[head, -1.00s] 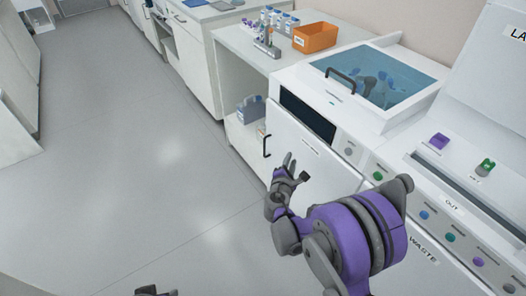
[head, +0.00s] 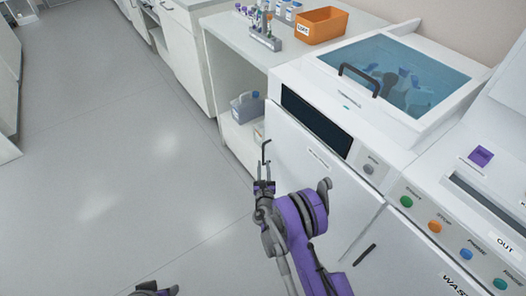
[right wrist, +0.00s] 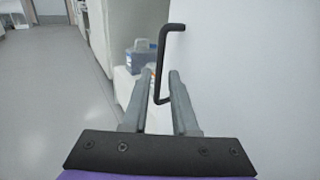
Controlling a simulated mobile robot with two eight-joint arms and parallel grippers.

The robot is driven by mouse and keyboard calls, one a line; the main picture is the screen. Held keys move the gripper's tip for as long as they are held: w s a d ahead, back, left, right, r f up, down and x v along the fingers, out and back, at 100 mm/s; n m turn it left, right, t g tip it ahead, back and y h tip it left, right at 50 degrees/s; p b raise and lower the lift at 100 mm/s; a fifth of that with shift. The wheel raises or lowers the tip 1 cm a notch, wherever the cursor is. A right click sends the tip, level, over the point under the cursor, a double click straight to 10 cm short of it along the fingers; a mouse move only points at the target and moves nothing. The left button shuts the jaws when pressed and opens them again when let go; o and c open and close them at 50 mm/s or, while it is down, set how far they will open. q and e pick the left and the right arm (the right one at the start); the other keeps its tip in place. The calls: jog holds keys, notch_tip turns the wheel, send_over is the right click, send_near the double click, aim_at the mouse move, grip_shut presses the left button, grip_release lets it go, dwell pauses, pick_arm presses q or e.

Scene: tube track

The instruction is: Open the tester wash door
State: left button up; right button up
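The door (head: 310,165) is a white front panel under the dark display of the white machine in the head view. It looks shut, and its small label is too small to read. Its black bar handle (head: 265,152) stands upright near the door's left edge. My right gripper (head: 263,186) is just below the handle, open and empty. In the right wrist view, the handle (right wrist: 163,62) rises ahead, and its lower end shows between the two open fingers (right wrist: 157,80). I cannot tell whether they touch it. My left gripper (head: 154,290) shows only partly at the bottom edge.
A lidded blue bath (head: 395,75) with a black handle tops the machine. A second black handle (head: 365,254) is on the neighbouring front. An orange bin (head: 322,25) and a tube rack (head: 265,40) stand on the counter. The floor (head: 110,150) at left is clear.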

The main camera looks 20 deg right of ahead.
aim_at(263, 154)
jog(key=x, duration=0.7)
jog(key=shift+w, duration=0.25)
grip_shut()
jog(key=shift+d, duration=0.1)
dwell(1.0)
